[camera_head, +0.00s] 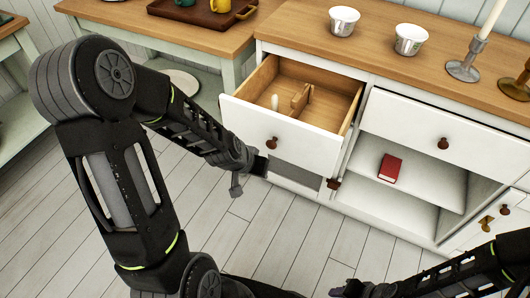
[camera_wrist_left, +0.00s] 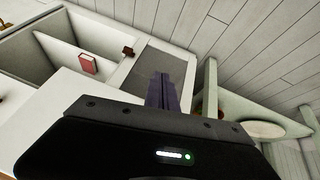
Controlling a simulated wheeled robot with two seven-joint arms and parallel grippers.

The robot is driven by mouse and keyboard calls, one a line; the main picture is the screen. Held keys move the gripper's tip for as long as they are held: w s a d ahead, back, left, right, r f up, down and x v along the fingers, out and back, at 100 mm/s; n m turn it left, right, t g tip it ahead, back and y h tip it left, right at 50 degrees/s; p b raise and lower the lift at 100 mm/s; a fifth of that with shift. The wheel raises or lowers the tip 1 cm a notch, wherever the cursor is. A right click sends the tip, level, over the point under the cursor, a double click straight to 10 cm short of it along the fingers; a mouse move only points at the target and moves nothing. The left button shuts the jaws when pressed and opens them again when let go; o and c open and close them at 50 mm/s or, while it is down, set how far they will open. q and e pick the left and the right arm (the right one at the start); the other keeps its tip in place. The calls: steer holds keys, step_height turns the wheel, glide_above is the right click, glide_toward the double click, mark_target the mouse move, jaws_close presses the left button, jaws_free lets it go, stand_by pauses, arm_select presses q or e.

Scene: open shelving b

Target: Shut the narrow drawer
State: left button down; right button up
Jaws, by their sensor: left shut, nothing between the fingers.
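The narrow drawer (camera_head: 285,135) is pulled open at the left of the white cabinet, with a white front and a round brown knob (camera_head: 272,142). Inside are a wooden divider (camera_head: 301,98) and a small pale upright object (camera_head: 275,102). My left gripper (camera_head: 260,167) is low at the left part of the drawer front; I cannot tell whether it touches it. In the left wrist view its dark fingers (camera_wrist_left: 165,92) are together and empty. My right gripper (camera_head: 347,289) is at the bottom edge, partly cut off, its fingers unclear.
The wider drawer (camera_head: 420,132) to the right is closed. A red book (camera_head: 390,168) lies on the open shelf below. Two white cups (camera_head: 343,21) and candlesticks (camera_head: 466,66) stand on the wooden top. A side table (camera_head: 190,38) stands left. The plank floor in front is clear.

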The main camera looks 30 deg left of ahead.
arm_select(q)
steer(key=a+r+m+t+b, duration=0.1)
steer(key=a+r+m+b, duration=0.1)
steer(key=a+r+m, duration=0.4)
steer(key=s+d+r+m+h, duration=0.2)
steer(key=s+r+m+h, duration=0.1)
steer(key=s+r+m, duration=0.4)
step_height(320, 180, up, 4)
steer(key=m, duration=0.5)
steer(key=shift+d+f+g+b, duration=0.15)
steer(key=shift+d+g+b, duration=0.15)
steer(key=shift+d+g, duration=0.1)
steer(key=shift+f, duration=0.15)
steer(key=w+d+f, duration=0.3)
steer(key=w+f, duration=0.4)
steer(key=w, duration=0.1)
steer(key=shift+w+d+f, duration=0.3)
steer(key=shift+w+f, duration=0.05)
steer(key=shift+f, duration=0.05)
steer(key=shift+w, duration=0.15)
